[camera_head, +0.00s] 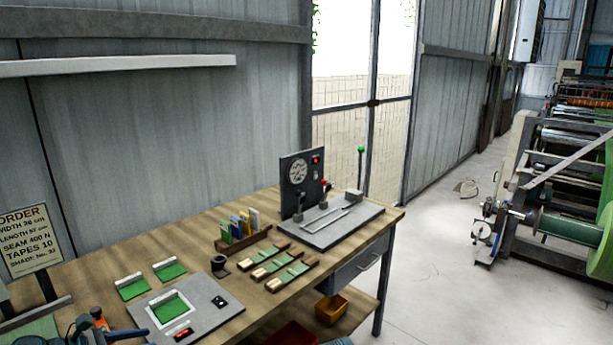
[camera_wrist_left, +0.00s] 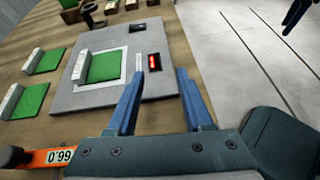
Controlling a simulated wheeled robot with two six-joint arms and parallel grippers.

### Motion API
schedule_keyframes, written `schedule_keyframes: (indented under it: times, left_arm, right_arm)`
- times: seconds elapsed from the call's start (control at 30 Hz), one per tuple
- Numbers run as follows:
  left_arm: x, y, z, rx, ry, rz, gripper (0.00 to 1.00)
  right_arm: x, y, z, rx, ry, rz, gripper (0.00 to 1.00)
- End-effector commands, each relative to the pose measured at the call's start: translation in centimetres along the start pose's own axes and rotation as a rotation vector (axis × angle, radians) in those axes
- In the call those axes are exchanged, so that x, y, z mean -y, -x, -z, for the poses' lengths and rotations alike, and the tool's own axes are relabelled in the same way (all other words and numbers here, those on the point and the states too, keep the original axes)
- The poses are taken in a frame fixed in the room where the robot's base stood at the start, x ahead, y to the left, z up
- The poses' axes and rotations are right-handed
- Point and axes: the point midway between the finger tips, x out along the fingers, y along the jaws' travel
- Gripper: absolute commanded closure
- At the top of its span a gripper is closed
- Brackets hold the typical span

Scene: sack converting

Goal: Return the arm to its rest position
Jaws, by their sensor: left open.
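My left gripper (camera_wrist_left: 160,73) has two blue fingers, spread apart with nothing between them. In the left wrist view its tips are at the near edge of a grey plate device (camera_wrist_left: 113,104), beside a small red display (camera_wrist_left: 154,62). In the head view part of this gripper (camera_head: 122,334) shows at the lower left, low by the table. A dark blue shape at the top right of the left wrist view may be my right gripper (camera_wrist_left: 296,14); its jaws cannot be made out.
The wooden table (camera_head: 215,212) holds the grey device with a green swatch, loose green swatches (camera_head: 170,271), wooden blocks, a card rack (camera_head: 243,237) and a lever machine (camera_head: 330,221). An order sign (camera_head: 24,240) stands left. An orange tool (camera_wrist_left: 60,157) is beside the gripper.

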Motion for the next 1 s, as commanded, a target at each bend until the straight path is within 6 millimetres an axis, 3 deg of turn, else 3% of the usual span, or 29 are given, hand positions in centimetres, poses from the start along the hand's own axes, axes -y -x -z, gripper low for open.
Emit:
schedule_keyframes:
  times: [0.27,0.47,0.57,0.8,1.0]
  left_arm:
    - [2.6,-3.7,-0.7,-0.08,-0.147,0.095,0.49]
    - [5.9,-7.6,-1.3,-0.167,-0.338,0.217,0.49]
    - [8.3,-9.9,-1.6,-0.219,-0.477,0.307,0.49]
    - [16.6,-15.4,-2.3,-0.349,-0.971,0.635,0.49]
    - [22.9,-17.7,-2.8,-0.401,-1.416,0.941,0.49]
  right_arm:
    - [-0.1,0.7,-0.1,0.0,0.0,0.0,0.5]
    - [-0.1,1.4,-0.1,0.0,0.0,0.0,0.5]
    - [-0.2,2.0,-0.1,0.0,0.0,0.0,0.5]
    - [-0.3,3.7,-0.2,0.0,0.0,0.0,0.5]
    - [-0.5,5.0,-0.3,0.0,0.0,0.0,0.5]
